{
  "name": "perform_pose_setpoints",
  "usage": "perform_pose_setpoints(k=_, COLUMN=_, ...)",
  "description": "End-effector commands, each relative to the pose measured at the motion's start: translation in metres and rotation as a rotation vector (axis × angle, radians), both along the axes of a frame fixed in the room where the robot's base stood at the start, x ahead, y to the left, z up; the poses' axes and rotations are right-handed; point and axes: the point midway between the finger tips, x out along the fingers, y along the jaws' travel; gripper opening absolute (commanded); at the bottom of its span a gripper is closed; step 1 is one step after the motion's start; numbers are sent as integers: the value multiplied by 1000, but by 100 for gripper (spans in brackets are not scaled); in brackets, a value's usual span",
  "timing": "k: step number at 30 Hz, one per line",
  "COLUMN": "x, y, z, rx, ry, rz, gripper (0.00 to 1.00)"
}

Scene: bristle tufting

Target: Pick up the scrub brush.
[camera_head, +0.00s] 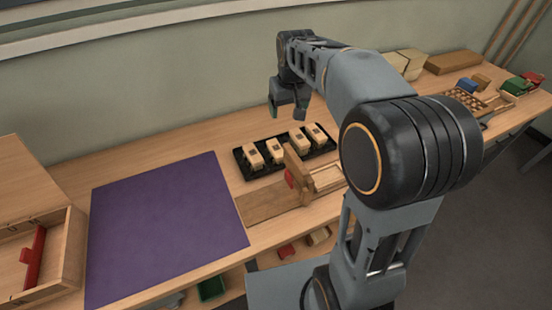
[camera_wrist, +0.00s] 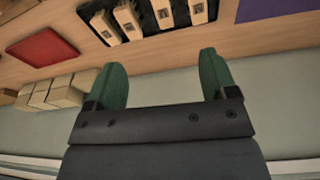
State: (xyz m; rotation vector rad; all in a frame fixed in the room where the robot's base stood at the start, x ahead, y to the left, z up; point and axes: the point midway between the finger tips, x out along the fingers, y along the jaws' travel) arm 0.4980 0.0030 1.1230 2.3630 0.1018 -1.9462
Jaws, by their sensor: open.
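My gripper (camera_head: 287,108) hangs above the back of the bench, behind the black tray, in the head view. In the wrist view its two green fingers (camera_wrist: 162,82) are apart with nothing between them. I cannot make out for sure which thing is the scrub brush. Several pale blocks with dark square marks (camera_head: 277,151) stand in a row in the black tray (camera_head: 245,174). The tray and its blocks also show at the top of the wrist view (camera_wrist: 130,18), apart from the fingers. My arm hides part of the bench to the right.
A purple mat (camera_head: 165,225) lies left of the tray. A wooden fixture (camera_head: 262,206) with a red part stands in front of it. An open wooden box (camera_head: 68,262) holds a red piece at far left. Pale blocks (camera_head: 407,62) and coloured bins (camera_head: 520,84) stand at right.

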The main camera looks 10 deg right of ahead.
Motion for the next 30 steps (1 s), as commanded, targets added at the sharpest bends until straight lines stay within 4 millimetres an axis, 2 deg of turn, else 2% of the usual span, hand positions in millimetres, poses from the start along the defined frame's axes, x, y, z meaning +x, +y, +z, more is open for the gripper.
perform_pose_setpoints(k=1, x=23, y=2, z=-29, rx=-2, ry=29, rz=15, gripper=79)
perform_pose_setpoints(k=6, x=80, y=3, z=-86, rx=-8, ry=103, rz=52, gripper=79)
perform_pose_setpoints(k=12, x=120, y=1, z=-141, rx=-10, ry=160, rz=79, gripper=79)
perform_pose_setpoints(k=18, x=136, y=0, z=-171, rx=-10, ry=188, rz=91, gripper=79)
perform_pose_setpoints(k=30, x=139, y=0, z=-238, rx=-10, ry=196, rz=94, gripper=79)
